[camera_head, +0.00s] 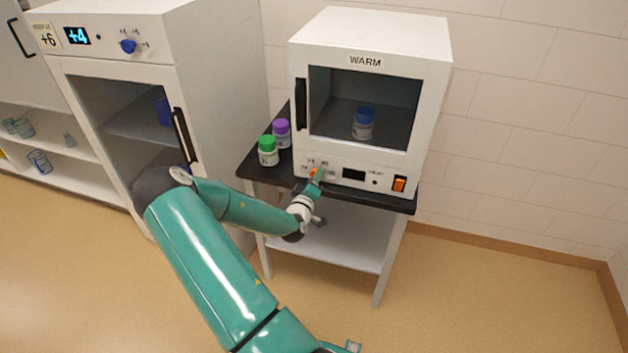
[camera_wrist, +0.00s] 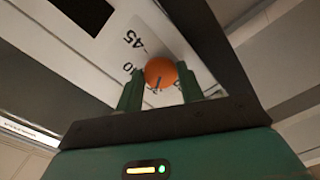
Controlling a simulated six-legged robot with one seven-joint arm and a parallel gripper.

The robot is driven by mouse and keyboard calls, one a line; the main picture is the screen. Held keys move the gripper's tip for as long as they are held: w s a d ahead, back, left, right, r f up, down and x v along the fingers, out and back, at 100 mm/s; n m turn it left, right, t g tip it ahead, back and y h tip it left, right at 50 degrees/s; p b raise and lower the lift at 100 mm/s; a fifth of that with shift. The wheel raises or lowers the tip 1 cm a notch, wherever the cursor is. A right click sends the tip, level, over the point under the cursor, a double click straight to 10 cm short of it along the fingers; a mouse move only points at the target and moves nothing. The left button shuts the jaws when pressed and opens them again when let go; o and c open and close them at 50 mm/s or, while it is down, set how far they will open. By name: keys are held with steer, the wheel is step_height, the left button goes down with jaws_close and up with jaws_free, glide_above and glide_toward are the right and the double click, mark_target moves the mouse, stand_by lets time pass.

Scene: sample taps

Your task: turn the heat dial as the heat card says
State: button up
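The heat dial is a round orange knob on the lower front panel of the white warming cabinet marked WARM (camera_head: 365,62). In the wrist view the dial (camera_wrist: 160,73) sits between the two green fingers of my gripper (camera_wrist: 162,90), which look closed against its sides. A "45" mark shows above the dial and part of another number, ending in 0, to its left. Other marks are hidden by the dial and fingers. In the head view my gripper (camera_head: 316,176) is at the panel and largely covers the dial. I cannot make out a heat card or the display reading.
The cabinet stands on a black-topped table (camera_head: 402,203). A green-capped jar (camera_head: 268,151) and a purple-capped jar (camera_head: 281,133) stand close to my arm. A blue-capped jar (camera_head: 363,123) is inside. An orange switch (camera_head: 399,184) is at the right. A fridge unit (camera_head: 128,88) stands left.

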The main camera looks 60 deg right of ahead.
steer(key=o, duration=0.4)
steer(key=shift+a, duration=0.1)
steer(key=s+a, duration=0.2)
steer(key=a, duration=1.1)
steer(key=shift+s+a, duration=0.15)
steer(key=shift+a, duration=0.1)
